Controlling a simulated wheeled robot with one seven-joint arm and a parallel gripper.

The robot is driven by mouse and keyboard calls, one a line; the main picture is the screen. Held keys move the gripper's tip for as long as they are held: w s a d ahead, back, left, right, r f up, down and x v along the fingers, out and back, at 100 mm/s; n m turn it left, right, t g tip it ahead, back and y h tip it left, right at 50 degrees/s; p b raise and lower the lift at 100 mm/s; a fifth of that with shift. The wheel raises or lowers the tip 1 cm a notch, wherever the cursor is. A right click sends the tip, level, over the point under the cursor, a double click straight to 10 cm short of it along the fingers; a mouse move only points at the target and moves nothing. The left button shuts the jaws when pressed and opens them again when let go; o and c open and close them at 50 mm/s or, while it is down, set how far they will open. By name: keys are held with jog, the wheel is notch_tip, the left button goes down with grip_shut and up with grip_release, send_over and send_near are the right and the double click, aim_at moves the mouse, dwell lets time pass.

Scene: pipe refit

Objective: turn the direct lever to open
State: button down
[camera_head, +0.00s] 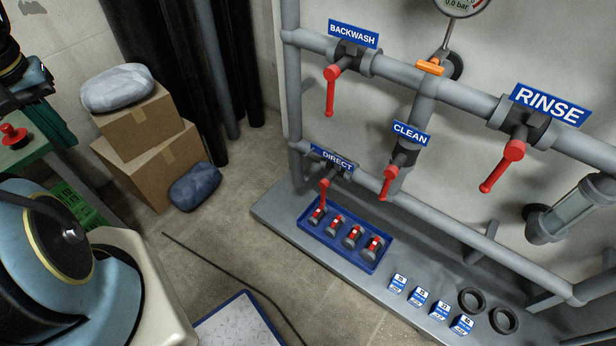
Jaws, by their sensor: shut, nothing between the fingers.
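The direct lever (323,190) is red and hangs down from its valve on the lower grey pipe, below the blue DIRECT sign (332,158). Its lower end shows just above the back part of a blue tray; I cannot tell the gap. Nothing touches the lever. Parts of my arm show at the left edge, well away from the pipes. My gripper cannot be made out in this view.
Red levers for BACKWASH (331,92), CLEAN (388,184) and RINSE (502,167) also hang downward. The blue tray (338,252) with several red-and-grey fittings sits on the grey ledge. Small boxes and black rings (504,320) lie further right. Cardboard boxes (155,165) stand left.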

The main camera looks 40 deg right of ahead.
jog(key=shift+w, duration=0.15)
jog(key=shift+d, duration=0.1)
jog(key=w+d+f+m+g+h+b, duration=0.1)
jog(key=w+d+f+m+h+b, duration=0.15)
jog(key=d+f+b, duration=0.85)
jog(key=w+d+f+m+g+h+b, duration=0.1)
jog(key=w+d+f+m+b, duration=0.25)
jog(key=d+f+b, duration=0.8)
jog(key=s+d+f+m+g+h+b, duration=0.1)
jog(key=s+d+f+m+b, duration=0.1)
jog(key=d+f+b, duration=0.4)
jog(key=s+d+f+m+g+h+b, duration=0.1)
jog(key=d+f+m+b, duration=0.4)
jog(key=d+f, duration=0.8)
notch_tip(320, 180, down, 5)
jog(key=shift+s+d+f+g+h+b, duration=0.15)
jog(key=shift+s+g+h+b, duration=0.25)
jog(key=shift+s+h+b, duration=0.15)
